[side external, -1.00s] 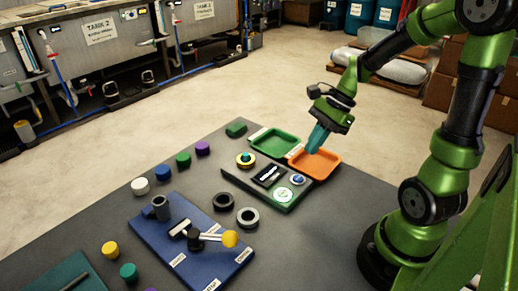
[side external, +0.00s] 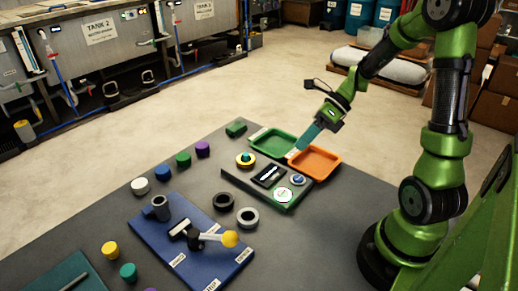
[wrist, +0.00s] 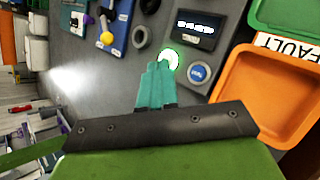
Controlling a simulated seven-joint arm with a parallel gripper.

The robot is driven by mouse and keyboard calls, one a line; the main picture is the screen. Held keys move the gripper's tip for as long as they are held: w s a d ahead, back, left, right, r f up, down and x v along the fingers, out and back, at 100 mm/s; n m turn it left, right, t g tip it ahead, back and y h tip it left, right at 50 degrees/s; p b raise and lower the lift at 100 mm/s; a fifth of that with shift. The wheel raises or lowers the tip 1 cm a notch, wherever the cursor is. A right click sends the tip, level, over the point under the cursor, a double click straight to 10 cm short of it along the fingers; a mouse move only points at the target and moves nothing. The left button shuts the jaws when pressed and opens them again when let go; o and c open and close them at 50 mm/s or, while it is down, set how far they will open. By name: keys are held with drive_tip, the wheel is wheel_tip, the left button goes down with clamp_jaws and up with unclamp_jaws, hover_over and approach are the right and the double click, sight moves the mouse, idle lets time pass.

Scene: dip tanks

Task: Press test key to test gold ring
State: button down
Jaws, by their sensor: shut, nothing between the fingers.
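The test key appears to be the round blue button (side external: 298,180) on the tester panel (side external: 262,196); it also shows in the wrist view (wrist: 198,72). A yellow-gold ring (side external: 245,160) sits around a teal-green centre at the panel's far left end; I cannot make it out in the wrist view. The panel also has a dark display (side external: 268,175) and a white round pad (side external: 283,194). My gripper (side external: 294,153), with teal fingers, is shut and empty, tilted down-left. It is above the panel's far side near the trays, apart from the blue button.
A green tray (side external: 274,133) and an orange tray (side external: 337,165) stand behind the panel, with a "FAULT" label (wrist: 283,48) beside them. A black ring (side external: 223,209) and a grey ring (side external: 248,226) lie in front. A blue board (side external: 160,238) carries a yellow-knobbed lever (side external: 230,239).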

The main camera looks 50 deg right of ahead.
sight(301, 177)
wheel_tip(301, 177, down, 8)
drive_tip(key=shift+f, duration=0.1)
idle(0.4)
idle(2.0)
drive_tip(key=shift+f, duration=0.35)
drive_tip(key=shift+f, duration=0.4)
idle(0.5)
drive_tip(key=shift+r, duration=0.85)
drive_tip(key=shift+r, duration=0.1)
drive_tip(key=shift+r, duration=2.4)
